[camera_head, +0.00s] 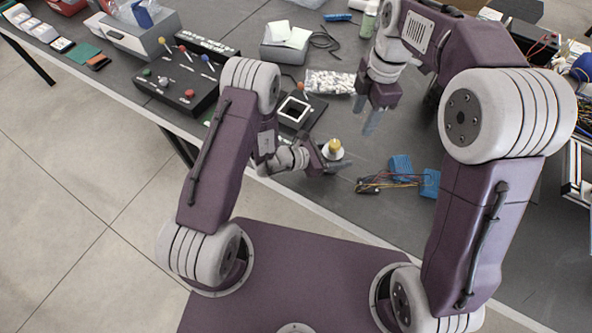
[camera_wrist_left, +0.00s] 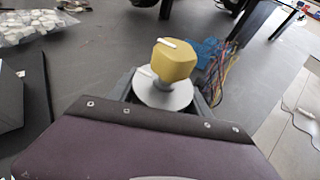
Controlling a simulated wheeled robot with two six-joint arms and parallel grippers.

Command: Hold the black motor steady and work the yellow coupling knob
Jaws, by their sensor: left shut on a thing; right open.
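The yellow coupling knob (camera_wrist_left: 175,62) stands upright on a round light-grey disc (camera_wrist_left: 163,95) in the left wrist view. In the head view the knob (camera_head: 335,146) is small and close to the table's front part. My left gripper (camera_head: 338,163) is shut around the body under the disc. That body, likely the black motor, is mostly hidden by the gripper and disc. My right gripper (camera_head: 369,118) is open and empty, pointing down above the table, behind and to the right of the knob and apart from it.
Blue blocks with coloured wires (camera_head: 401,166) lie right of the knob. A black board with a square white frame (camera_head: 294,112) lies to the left. A bag of white pieces (camera_head: 329,82) lies behind. Black control boxes (camera_head: 185,88) stand farther left. Bare tabletop lies around the knob.

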